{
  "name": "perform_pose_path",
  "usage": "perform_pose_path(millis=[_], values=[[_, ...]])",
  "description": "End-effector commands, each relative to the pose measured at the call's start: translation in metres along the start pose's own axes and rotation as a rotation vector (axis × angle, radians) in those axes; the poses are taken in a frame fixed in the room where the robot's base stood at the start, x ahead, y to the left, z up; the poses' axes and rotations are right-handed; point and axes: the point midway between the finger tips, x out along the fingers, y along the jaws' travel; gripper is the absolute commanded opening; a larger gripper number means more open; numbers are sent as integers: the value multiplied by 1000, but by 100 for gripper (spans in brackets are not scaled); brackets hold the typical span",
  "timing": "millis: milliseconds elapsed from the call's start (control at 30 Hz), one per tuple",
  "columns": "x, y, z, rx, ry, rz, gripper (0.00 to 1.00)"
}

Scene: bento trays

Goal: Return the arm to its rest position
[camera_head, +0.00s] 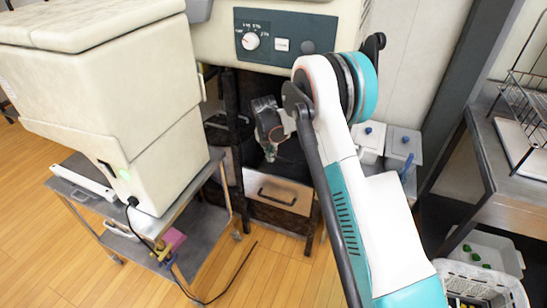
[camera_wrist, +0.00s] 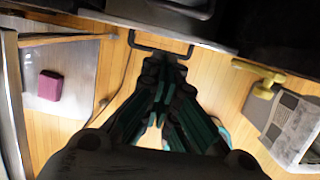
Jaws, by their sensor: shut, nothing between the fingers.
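My arm rises from the lower right of the head view, white and teal, and bends at a high elbow in front of the machine. My gripper (camera_head: 270,152) hangs beyond the elbow, in front of the dark opening, small and partly dark against it. In the wrist view my gripper (camera_wrist: 166,66) points away with its dark and teal fingers drawn together and nothing held. The black handle (camera_wrist: 160,45) of a drawer shows just beyond the fingertips there; whether they touch it I cannot tell. No bento tray can be made out.
A beige machine with a dial panel (camera_head: 285,38) stands behind my arm, above a drawer front (camera_head: 277,190). A large beige box (camera_head: 110,95) sits on a metal cart at left. Metal tables (camera_head: 505,150) and a white basket (camera_head: 480,285) stand at right. Wooden floor (camera_head: 60,270) shows at lower left.

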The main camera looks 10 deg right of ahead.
Motion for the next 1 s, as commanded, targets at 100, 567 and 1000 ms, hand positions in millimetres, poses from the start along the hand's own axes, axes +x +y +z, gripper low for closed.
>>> perform_pose_path(millis=[100,567,1000], values=[[-15,0,0,0,0,0,0],[-60,-9,0,127,-12,20,0],[-210,-63,-27,731,-35,126,0]])
